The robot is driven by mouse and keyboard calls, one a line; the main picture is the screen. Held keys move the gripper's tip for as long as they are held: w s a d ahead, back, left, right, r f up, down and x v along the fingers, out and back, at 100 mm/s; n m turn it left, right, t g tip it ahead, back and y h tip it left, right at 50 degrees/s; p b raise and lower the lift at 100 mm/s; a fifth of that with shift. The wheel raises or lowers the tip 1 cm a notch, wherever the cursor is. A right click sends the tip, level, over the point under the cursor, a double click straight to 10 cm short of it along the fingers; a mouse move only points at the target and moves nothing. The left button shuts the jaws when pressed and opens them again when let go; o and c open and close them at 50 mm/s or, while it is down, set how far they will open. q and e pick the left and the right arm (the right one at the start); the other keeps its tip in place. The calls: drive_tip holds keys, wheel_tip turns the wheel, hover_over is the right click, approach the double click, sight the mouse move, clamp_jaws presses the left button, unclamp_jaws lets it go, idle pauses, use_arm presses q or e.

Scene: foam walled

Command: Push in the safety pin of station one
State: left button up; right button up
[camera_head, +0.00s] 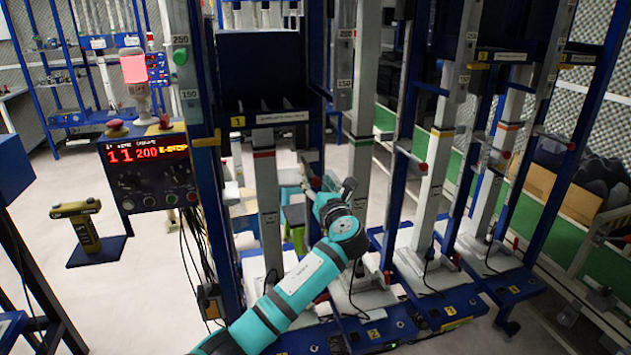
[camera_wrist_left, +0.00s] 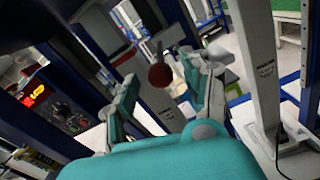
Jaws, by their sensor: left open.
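Station one, marked by a yellow "1" label (camera_head: 237,121), has a pale upright post (camera_head: 267,200) at centre left. A round red knob, apparently the safety pin (camera_head: 315,182), shows beside my left gripper (camera_head: 325,184). In the left wrist view the red knob (camera_wrist_left: 160,75) sits between the two fingers of the left gripper (camera_wrist_left: 170,78), near their tips, on a thin metal rod. The fingers are open, with gaps showing on both sides of the knob. I cannot tell how deep the pin sits. My right gripper is in no view.
A control box (camera_head: 148,168) with a red display stands left of station one. A yellow-black hand tool (camera_head: 77,222) rests on a small shelf beside it. More blue frames with pale posts (camera_head: 435,170) stand close on the right. Cables hang near the posts.

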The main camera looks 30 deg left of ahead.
sight(308, 168)
use_arm(q)
drive_tip(key=shift+x, duration=1.15)
drive_tip(key=shift+d, duration=0.1)
clamp_jaws()
